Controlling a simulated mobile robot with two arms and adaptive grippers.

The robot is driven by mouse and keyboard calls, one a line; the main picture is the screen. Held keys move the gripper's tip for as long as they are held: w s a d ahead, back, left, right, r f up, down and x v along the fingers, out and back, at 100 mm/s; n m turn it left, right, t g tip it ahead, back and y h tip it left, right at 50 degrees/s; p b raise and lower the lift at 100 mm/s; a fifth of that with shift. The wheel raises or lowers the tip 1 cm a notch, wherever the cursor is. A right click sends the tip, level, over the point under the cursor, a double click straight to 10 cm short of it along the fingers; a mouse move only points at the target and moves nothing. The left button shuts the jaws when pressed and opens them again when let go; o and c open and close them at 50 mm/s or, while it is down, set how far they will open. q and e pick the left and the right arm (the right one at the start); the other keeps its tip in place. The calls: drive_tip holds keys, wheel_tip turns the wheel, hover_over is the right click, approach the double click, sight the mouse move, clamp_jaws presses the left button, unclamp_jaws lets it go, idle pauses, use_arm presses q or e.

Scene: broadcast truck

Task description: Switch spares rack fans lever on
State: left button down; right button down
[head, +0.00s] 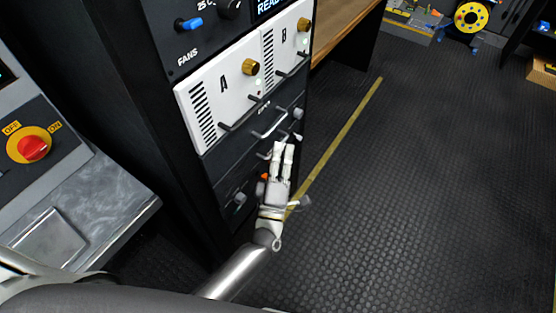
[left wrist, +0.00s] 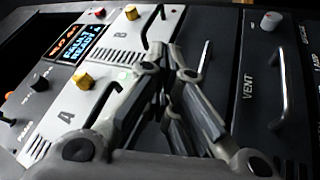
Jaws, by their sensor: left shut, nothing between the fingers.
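The fans lever (head: 188,24) is a blue handle on the dark upper panel of the rack, above the printed word FANS. It lies roughly level, pointing to the right. My left gripper (head: 283,148) is shut and empty, in front of the lower dark panels of the rack, well below and to the right of the lever. The blue lever is hard to make out there. My right gripper is not in view.
Below the lever are white modules A (head: 213,98) and B (head: 287,45) with gold knobs and protruding handles. A grey console with a red rotary switch (head: 34,148) stands at the left. A wooden desk (head: 340,25) is behind the rack.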

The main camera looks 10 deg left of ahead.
use_arm(q)
drive_tip(key=shift+s+a+f+m+g+h, duration=0.1)
drive_tip(key=shift+f+m+g+h, duration=0.3)
drive_tip(key=shift+f, duration=0.5)
drive_tip(key=shift+s+f+m+g+h, duration=0.1)
drive_tip(key=shift+f+m+h, duration=0.1)
drive_tip(key=shift+f+m, duration=0.55)
drive_tip(key=shift+f, duration=0.15)
drive_tip(key=s+a+f+m+g+h, duration=0.1)
drive_tip(key=s+f+m+g, duration=0.3)
drive_tip(key=f, duration=0.6)
drive_tip(key=s+a+f+m+g, duration=0.1)
drive_tip(key=s+f+m+g, duration=0.2)
drive_tip(key=s+f, duration=0.5)
drive_tip(key=s+a+f+m+g+h, duration=0.1)
drive_tip(key=s+f+m+g, duration=0.25)
drive_tip(key=f, duration=0.95)
drive_tip(key=s+a+f+m+g, duration=0.2)
drive_tip(key=s+a+f+g, duration=0.1)
drive_tip(key=s, duration=0.6)
drive_tip(key=s+a+f+m+g+y, duration=0.1)
drive_tip(key=s+a+f+g, duration=0.2)
drive_tip(key=s+f, duration=0.3)
drive_tip(key=s+a+f+m+g+y, duration=0.1)
drive_tip(key=s+a+f+g, duration=0.3)
drive_tip(key=s, duration=0.9)
drive_tip(key=shift+s+a+f+m, duration=0.25)
drive_tip(key=shift+a+f+m, duration=0.1)
drive_tip(key=shift+f+m, duration=0.35)
drive_tip(key=shift+r, duration=0.1)
